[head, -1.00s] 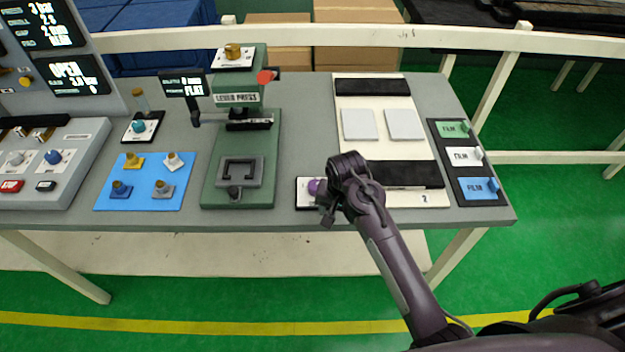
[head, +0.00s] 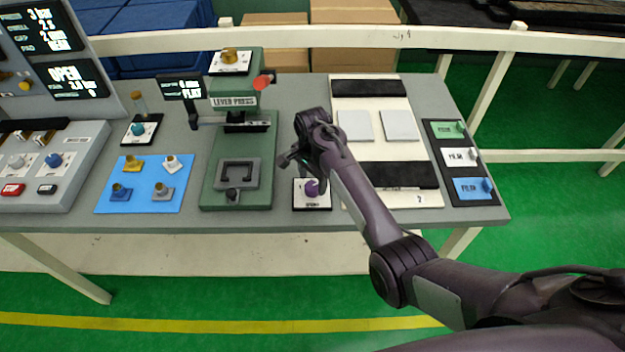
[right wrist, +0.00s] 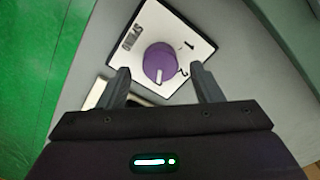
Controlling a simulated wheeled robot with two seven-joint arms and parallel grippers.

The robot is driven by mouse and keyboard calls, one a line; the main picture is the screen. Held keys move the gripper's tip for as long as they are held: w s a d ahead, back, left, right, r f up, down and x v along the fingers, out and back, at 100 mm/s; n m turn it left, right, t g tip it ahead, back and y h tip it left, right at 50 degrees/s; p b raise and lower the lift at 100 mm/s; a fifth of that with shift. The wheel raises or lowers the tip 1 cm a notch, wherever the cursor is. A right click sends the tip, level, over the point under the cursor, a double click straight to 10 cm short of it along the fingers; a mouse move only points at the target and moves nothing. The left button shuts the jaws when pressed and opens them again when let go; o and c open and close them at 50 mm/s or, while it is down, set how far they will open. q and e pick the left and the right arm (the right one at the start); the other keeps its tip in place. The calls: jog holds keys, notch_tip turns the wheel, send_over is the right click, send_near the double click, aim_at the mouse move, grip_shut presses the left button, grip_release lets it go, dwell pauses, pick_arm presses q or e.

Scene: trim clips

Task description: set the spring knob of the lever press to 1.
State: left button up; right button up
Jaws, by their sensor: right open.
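The spring knob (head: 312,187) is purple and sits on a small white plate (head: 301,204) just right of the lever press (head: 207,188). In the right wrist view the knob (right wrist: 160,62) has a white mark on its lower side, away from the 1 and nearer the 2 on the plate (right wrist: 150,22). My right gripper (head: 287,160) is open and empty, a little above the table and back-left of the knob. In the right wrist view its fingers (right wrist: 162,84) stand apart, with the knob showing beyond the gap. My left gripper is not in view.
A cream board (head: 345,95) with black strips and pale pads lies to the right, beside a black film tray (head: 437,128). A small display (head: 180,88) stands by the press.

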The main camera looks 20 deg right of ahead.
jog(key=shift+f, duration=0.95)
jog(key=c, duration=1)
